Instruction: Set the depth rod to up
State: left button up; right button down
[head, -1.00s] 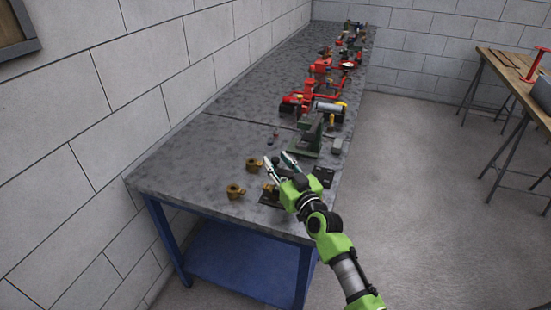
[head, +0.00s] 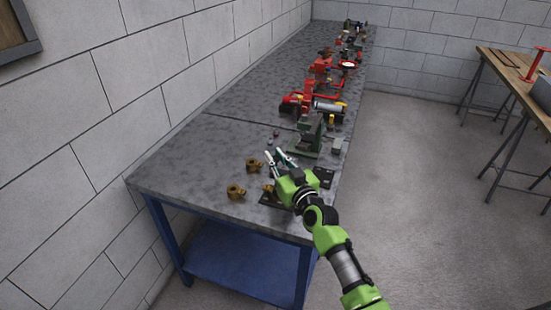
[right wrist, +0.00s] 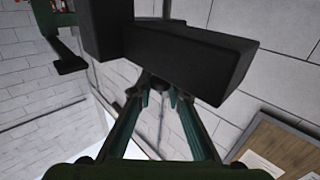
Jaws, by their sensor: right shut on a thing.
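My right gripper (head: 274,154) is over the near part of the grey bench, with its fingers pointing away from me. In the right wrist view its two green fingers (right wrist: 153,100) come together on a small dark piece (right wrist: 156,82), probably the depth rod. A thin dark rod shows between the fingers. A large black block (right wrist: 190,52) lies just past the fingertips and hides part of the held piece. In the head view the held piece is too small to make out. A green machine (head: 309,135) stands just beyond the gripper. My left gripper is out of view.
Brass fittings (head: 236,192) lie on the bench (head: 170,165) left of the gripper. Red tools (head: 295,103) and other parts crowd the bench farther back. The bench's left side is mostly clear. A wooden table (head: 505,65) stands at the far right.

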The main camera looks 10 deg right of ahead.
notch_tip(320, 180, up, 4)
jog(key=shift+f+p, duration=0.25)
jog(key=shift+p, duration=0.85)
jog(key=c, duration=2)
grip_release()
jog(key=shift+o, duration=0.2)
jog(key=shift+s+f, duration=0.1)
jog(key=shift+s+d+f, duration=0.1)
jog(key=shift+s, duration=0.15)
jog(key=s+d, duration=0.2)
jog(key=s, duration=0.9)
